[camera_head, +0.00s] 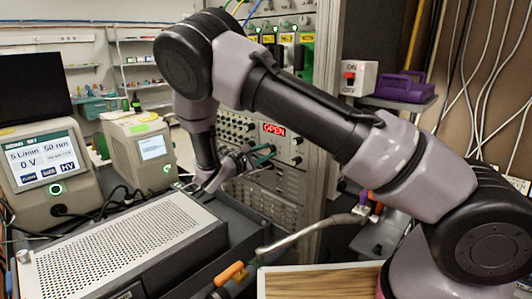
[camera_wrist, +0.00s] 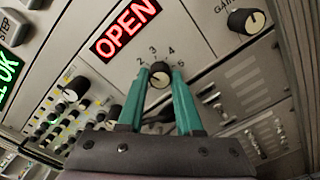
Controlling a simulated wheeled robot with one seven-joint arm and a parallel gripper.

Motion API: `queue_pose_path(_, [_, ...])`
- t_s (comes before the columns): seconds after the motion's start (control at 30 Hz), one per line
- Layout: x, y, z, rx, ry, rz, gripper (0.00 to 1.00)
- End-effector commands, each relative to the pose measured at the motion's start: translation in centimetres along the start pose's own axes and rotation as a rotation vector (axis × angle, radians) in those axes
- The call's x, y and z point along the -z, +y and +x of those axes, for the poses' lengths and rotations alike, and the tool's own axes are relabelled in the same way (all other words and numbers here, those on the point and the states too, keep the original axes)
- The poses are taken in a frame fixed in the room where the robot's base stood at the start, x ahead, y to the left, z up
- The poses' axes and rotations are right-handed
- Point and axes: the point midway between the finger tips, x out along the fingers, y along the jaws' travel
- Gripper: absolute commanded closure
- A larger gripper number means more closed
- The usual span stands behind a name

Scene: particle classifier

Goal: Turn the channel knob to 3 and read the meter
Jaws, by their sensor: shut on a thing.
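The channel knob (camera_wrist: 160,76) is a small black knob on a light grey panel, with the numbers 2, 3, 4 and 5 printed around it. My gripper (camera_wrist: 160,70) has its two teal fingers shut on the knob, one on each side. The direction of the knob's pointer is not clear. Above the knob, a display (camera_wrist: 125,27) shows OPEN in red letters; it also shows in the head view (camera_head: 274,129). In the head view my gripper (camera_head: 264,157) reaches the rack panel, and the knob is hidden there.
A GAIN knob (camera_wrist: 245,20) sits at the upper right of the panel, and several small knobs (camera_wrist: 76,88) at the left. A perforated metal box (camera_head: 115,245) stands in front of the rack. An instrument screen (camera_head: 45,160) reads 5 L/min, 50 nm and 0 V.

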Motion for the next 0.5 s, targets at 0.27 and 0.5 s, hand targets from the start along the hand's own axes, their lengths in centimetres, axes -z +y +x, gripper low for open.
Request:
queue_pose_path(0.27, [0.02, -0.01, -0.07, 0.000, 0.003, 0.261, 1.00])
queue_pose_path(0.5, [0.02, -0.02, -0.11, 0.000, 0.005, 0.462, 1.00])
